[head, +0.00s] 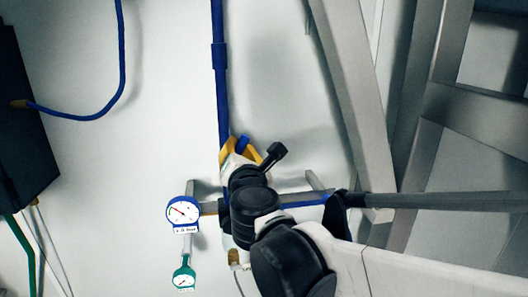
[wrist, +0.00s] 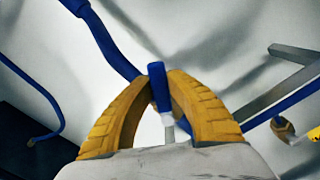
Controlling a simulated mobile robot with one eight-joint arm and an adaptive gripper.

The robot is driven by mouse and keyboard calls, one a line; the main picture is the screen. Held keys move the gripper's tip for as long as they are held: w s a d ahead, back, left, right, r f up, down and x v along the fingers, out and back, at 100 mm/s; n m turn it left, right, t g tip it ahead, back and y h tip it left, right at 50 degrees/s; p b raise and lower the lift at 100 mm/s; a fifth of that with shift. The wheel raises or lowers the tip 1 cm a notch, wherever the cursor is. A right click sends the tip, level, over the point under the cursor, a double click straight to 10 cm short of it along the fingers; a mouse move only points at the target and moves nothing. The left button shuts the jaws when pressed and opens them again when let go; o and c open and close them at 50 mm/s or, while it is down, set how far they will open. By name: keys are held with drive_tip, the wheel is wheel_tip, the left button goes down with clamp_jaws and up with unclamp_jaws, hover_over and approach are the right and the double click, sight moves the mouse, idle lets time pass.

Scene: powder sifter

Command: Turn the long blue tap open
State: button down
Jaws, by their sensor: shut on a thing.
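The long blue tap (wrist: 156,84) stands between the two yellow fingers of my gripper (wrist: 158,78) in the wrist view. The fingers touch it from both sides near their tips, and its blue end sticks out a little past them. A pale stem shows below the blue part. In the head view my gripper (head: 236,148) is at the blue pipe (head: 221,90), mostly hidden behind my arm. A small bit of blue, perhaps the tap (head: 243,143), shows by the fingers. The tap's base is hidden.
A blue gauge (head: 183,212) and a green gauge (head: 184,278) sit left of my arm. Grey metal beams (head: 350,90) stand at the right. A dark box (head: 20,120) with a blue hose (head: 122,60) is at the left. A brass fitting (wrist: 283,127) shows right of my gripper.

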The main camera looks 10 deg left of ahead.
drive_tip(key=n, duration=0.1)
drive_tip(key=a+n, duration=0.1)
drive_tip(key=n, duration=0.1)
drive_tip(key=shift+s+a+r+n, duration=0.25)
drive_tip(key=shift+a+r+n, duration=0.05)
drive_tip(key=shift+a+r, duration=0.05)
drive_tip(key=shift+s+a+r+n+b, duration=0.1)
drive_tip(key=shift+a+n+b, duration=0.1)
drive_tip(key=shift+a+n, duration=0.35)
drive_tip(key=shift+s+a+n+b, duration=0.1)
drive_tip(key=shift+a+n+b, duration=0.1)
drive_tip(key=shift+n, duration=0.65)
drive_tip(key=c, duration=1.3)
unclamp_jaws()
drive_tip(key=shift+w, duration=0.1)
approach(224, 140)
drive_tip(key=v, duration=0.4)
drive_tip(key=shift+s+d, duration=0.1)
drive_tip(key=shift+s, duration=0.2)
